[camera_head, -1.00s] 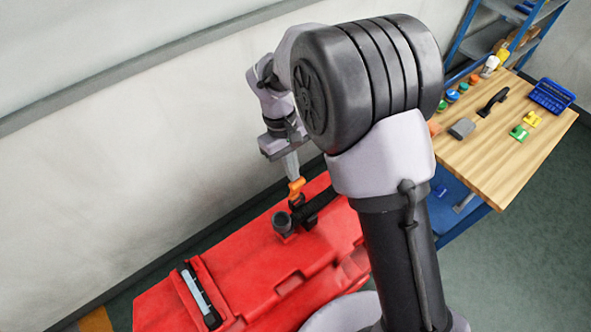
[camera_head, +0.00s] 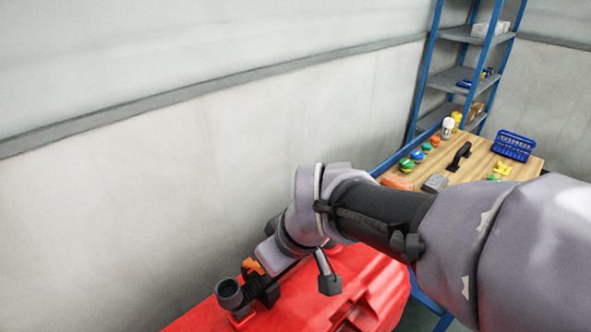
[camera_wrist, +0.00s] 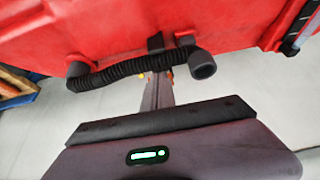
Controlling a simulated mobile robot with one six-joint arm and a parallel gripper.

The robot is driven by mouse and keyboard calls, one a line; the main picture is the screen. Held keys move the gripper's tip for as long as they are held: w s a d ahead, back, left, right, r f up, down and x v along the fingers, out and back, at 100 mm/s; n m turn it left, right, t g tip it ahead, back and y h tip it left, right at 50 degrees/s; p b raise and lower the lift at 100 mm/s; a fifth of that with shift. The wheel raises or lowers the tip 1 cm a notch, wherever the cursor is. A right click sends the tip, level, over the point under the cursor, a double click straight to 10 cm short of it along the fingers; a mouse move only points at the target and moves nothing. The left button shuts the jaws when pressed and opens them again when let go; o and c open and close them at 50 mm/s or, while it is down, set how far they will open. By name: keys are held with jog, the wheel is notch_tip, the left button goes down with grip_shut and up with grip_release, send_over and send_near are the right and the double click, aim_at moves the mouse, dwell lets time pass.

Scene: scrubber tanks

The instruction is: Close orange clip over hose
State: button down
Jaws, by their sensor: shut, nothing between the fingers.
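The red tank (camera_head: 355,300) lies below my arm. A black ribbed hose (camera_head: 262,290) runs along it, with a grey open pipe end (camera_head: 229,293) beside it. The orange clip (camera_head: 252,266) shows just above the hose; I cannot tell whether it is closed. In the wrist view the hose (camera_wrist: 118,71) crosses above my gripper (camera_wrist: 158,79), and only small orange bits (camera_wrist: 169,74) show beside the fingertips. My gripper is shut and empty, its tips close to the hose; contact is unclear. In the head view my wrist hides the gripper.
A wooden workbench (camera_head: 478,172) with several small parts and a blue rack (camera_head: 514,145) stands at the right. A blue shelf (camera_head: 424,75) stands behind it. The pale wall (camera_head: 150,180) is close behind the tank.

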jog(key=shift+s+d+f+b, duration=0.35)
jog(key=shift+f+b, duration=0.2)
jog(key=shift+f, duration=0.1)
jog(key=shift+s+d+f+b, duration=0.2)
jog(key=shift+d+f+b, duration=0.15)
jog(key=shift+f+b, duration=0.2)
jog(key=shift+s+d+f+b, duration=0.35)
jog(key=shift+f+b, duration=0.15)
jog(key=shift+f, duration=0.2)
